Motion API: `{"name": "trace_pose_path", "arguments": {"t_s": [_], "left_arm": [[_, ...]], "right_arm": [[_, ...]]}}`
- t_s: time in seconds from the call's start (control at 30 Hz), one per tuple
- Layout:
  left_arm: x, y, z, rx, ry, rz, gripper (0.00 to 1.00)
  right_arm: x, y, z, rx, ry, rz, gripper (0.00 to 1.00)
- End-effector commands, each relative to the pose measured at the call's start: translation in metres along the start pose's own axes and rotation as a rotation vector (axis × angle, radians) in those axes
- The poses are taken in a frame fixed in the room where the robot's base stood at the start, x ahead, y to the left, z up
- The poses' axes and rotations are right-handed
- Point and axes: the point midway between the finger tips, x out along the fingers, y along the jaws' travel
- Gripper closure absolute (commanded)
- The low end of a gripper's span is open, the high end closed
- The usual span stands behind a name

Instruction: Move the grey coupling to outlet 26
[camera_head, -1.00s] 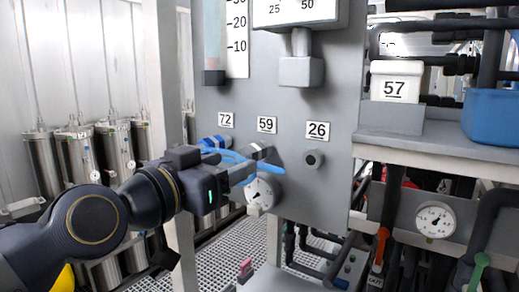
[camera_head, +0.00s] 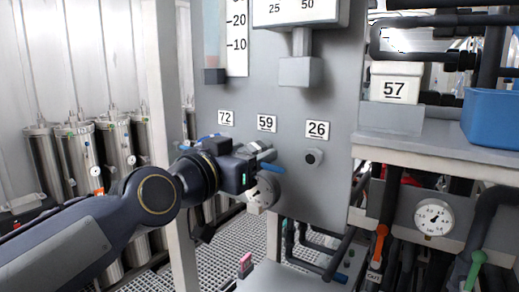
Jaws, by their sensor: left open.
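My left gripper (camera_head: 267,160) reaches in from the left to the grey panel, just below label 59. It is open; a blue fingertip shows on its right side. The grey coupling (camera_head: 265,152) shows at the outlet under label 59 (camera_head: 267,123), beside the fingers and partly hidden by the gripper. Whether the fingers touch it I cannot tell. Outlet 26 (camera_head: 314,157) is a bare round stub with a dark opening under label 26 (camera_head: 317,129), right of the gripper. A blue part (camera_head: 209,138) under label 72 (camera_head: 225,117) is mostly hidden behind my arm. My right gripper is not in view.
A grey box (camera_head: 300,71) sticks out above label 26. A shelf (camera_head: 440,151) with a blue bin (camera_head: 492,118) stands at the right. The panel around outlet 26 is clear.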

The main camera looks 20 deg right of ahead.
Motion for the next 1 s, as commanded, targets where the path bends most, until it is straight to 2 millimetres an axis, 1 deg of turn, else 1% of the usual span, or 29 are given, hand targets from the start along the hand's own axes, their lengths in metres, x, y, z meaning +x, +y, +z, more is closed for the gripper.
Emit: {"name": "trace_pose_path", "arguments": {"t_s": [0.83,1.0], "left_arm": [[-0.0002,0.0001,0.0002,-0.001,-0.001,0.0,0.45],[-0.0001,0.0001,0.0002,0.0,-0.001,0.0,0.67]], "right_arm": [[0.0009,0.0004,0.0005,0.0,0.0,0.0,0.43],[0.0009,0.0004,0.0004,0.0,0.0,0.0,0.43]]}}
